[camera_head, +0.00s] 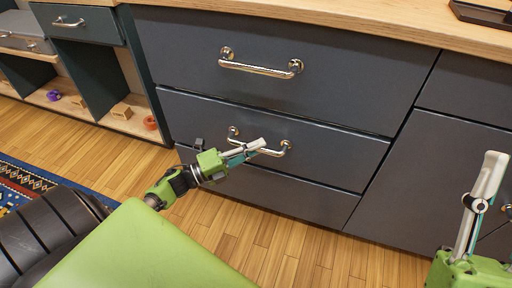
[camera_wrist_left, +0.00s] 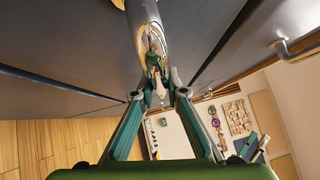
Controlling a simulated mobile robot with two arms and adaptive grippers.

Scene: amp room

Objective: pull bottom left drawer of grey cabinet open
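The grey cabinet (camera_head: 300,105) has a wide top-left drawer (camera_head: 330,70) with a metal handle, and below it a lower left drawer (camera_head: 340,155) with its own handle (camera_head: 285,149). Both fronts look closed. My left gripper (camera_head: 258,146) is at the middle of the lower handle, its fingers close together around the bar. In the left wrist view the handle (camera_wrist_left: 152,35) runs down between the fingertips (camera_wrist_left: 165,80). The fingers hide part of the bar. My right gripper (camera_head: 485,185) is partly in view at the right edge, apart from the cabinet handles.
A wooden countertop (camera_head: 400,25) runs above. Open shelves (camera_head: 75,110) with small objects stand at the left. Wooden floor (camera_head: 280,250) in front is clear; a patterned rug (camera_head: 35,180) lies left.

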